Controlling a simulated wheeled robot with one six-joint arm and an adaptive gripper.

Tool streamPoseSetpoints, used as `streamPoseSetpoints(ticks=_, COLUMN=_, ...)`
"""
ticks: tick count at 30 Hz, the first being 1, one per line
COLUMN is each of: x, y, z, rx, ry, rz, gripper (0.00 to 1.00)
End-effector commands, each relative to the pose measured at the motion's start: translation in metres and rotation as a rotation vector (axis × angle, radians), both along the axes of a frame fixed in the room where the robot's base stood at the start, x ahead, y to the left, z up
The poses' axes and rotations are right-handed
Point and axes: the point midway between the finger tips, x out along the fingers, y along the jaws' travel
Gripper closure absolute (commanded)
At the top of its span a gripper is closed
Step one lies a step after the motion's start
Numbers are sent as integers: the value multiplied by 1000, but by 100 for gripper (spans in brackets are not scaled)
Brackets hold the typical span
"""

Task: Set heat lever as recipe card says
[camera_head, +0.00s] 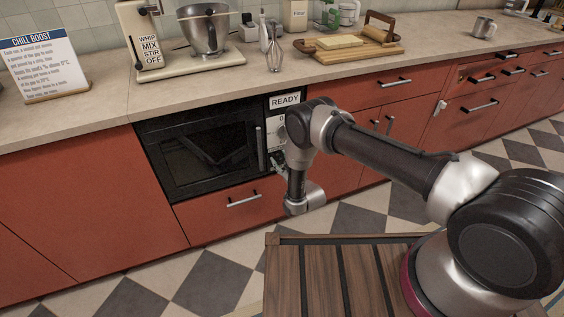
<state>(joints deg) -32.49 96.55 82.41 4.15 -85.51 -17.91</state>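The recipe card (46,66) stands tilted on a wooden holder at the left of the counter. A black oven (215,150) is built into the red cabinets. A narrow panel (285,102) at its right side reads "READY", with a partly covered label below. No heat lever shows clearly; my arm covers the lower panel. My gripper (279,161) is by the lower right of the oven, mostly hidden behind my wrist. Its fingers are too small and covered to judge.
A drawer handle (243,201) juts out below the oven. The checkered floor (205,280) before the cabinets is clear.

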Motion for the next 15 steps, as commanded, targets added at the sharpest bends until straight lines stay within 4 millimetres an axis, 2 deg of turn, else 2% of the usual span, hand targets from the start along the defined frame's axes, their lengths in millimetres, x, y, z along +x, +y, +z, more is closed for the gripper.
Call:
streamPoseSetpoints(ticks=9, x=-3, y=-3, z=-1, rx=-1, ry=2, rz=-2, gripper=57)
streamPoseSetpoints(ticks=11, x=-8, y=-6, z=-1, rx=-2, ry=3, rz=-2, gripper=57)
streamPoseSetpoints(ticks=15, x=-31, y=-18, z=1, rx=-3, ry=5, rz=-2, gripper=57)
